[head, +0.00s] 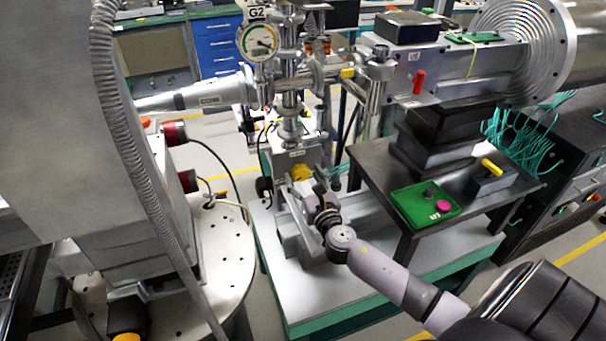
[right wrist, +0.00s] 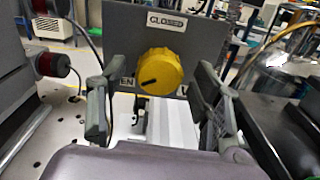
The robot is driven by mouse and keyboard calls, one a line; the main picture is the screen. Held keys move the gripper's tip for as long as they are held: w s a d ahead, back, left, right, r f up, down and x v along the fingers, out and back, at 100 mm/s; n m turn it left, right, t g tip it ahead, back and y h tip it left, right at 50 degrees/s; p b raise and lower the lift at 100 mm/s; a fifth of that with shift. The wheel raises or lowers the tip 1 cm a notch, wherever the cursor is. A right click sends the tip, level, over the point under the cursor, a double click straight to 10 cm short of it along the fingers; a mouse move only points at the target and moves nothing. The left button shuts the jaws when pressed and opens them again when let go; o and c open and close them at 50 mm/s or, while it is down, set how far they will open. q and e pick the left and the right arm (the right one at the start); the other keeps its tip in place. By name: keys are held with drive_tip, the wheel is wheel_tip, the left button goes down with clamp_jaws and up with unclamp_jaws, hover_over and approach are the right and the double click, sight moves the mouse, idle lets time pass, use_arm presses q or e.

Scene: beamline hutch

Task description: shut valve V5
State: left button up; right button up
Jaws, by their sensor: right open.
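A yellow round knob (right wrist: 158,70) sits on the front of a grey panel (right wrist: 120,30) in the right wrist view. A black line on its face slants to the lower left. A "CLOSED" label (right wrist: 167,20) is above it, and lettering below left, partly hidden, shows "EN". No V5 tag is readable. In the head view the yellow knob (head: 301,172) shows small at the column's foot. My right gripper (head: 304,187) is in front of it, open. In the wrist view its fingers (right wrist: 151,82) stand left and right of the knob with gaps. My left gripper is not in view.
A gauge marked G2 (head: 258,41) is on the steel column above the knob. A dark table (head: 375,170) at right carries a green tray (head: 408,213). A round perforated plate (head: 228,270) lies to the left. A corrugated hose (head: 125,140) runs down in the left foreground.

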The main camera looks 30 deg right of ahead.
drive_tip(key=shift+w+d, duration=0.15)
drive_tip(key=shift+w, duration=0.35)
drive_tip(key=c, duration=1.1)
drive_tip(key=shift+c, duration=0.2)
